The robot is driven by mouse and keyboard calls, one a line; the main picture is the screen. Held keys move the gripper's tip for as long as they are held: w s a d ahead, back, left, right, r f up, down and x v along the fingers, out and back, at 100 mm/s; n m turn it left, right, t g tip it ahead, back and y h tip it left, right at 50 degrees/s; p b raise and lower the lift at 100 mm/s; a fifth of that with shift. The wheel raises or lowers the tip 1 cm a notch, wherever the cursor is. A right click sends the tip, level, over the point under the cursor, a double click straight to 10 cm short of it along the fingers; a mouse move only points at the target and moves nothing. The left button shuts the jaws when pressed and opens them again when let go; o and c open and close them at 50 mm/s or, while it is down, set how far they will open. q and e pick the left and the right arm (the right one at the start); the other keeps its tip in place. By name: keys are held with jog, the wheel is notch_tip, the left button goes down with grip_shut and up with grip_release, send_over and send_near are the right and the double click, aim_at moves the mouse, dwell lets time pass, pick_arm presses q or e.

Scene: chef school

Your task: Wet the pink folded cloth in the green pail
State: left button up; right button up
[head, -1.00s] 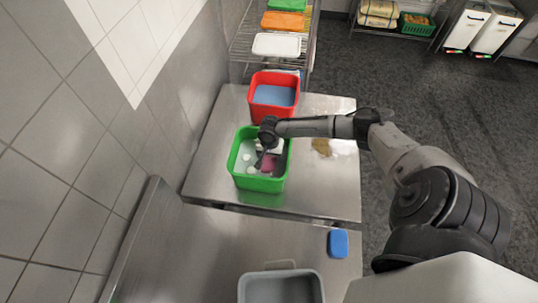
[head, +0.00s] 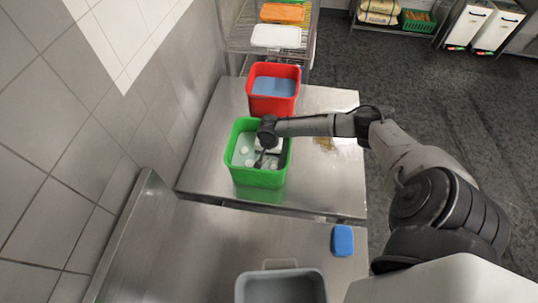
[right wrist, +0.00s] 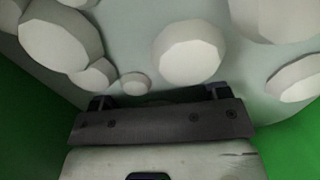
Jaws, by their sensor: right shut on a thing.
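The green pail (head: 258,178) stands on the metal table and holds pale greyish water with white round suds. My right gripper (head: 261,160) reaches down inside the pail, its fingers low among the suds. It is shut, and the pink folded cloth it held a moment ago is hidden now, apparently below the water surface. In the right wrist view the dark gripper body (right wrist: 160,115) is close over the suds, with green pail walls on both sides; fingertips and cloth are out of sight there. My left gripper is in neither view.
A red pail (head: 274,105) with blue liquid stands just behind the green one. A brown stain (head: 324,143) lies right of the pail. A blue sponge (head: 343,240) and a grey bin (head: 281,287) are nearer. A tiled wall (head: 70,150) bounds the left.

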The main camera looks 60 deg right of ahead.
dwell(0.7)
jog(key=shift+f, duration=0.5)
dwell(0.3)
dwell(0.6)
dwell(0.7)
jog(key=shift+f, duration=0.1)
dwell(0.8)
jog(key=shift+p, duration=0.4)
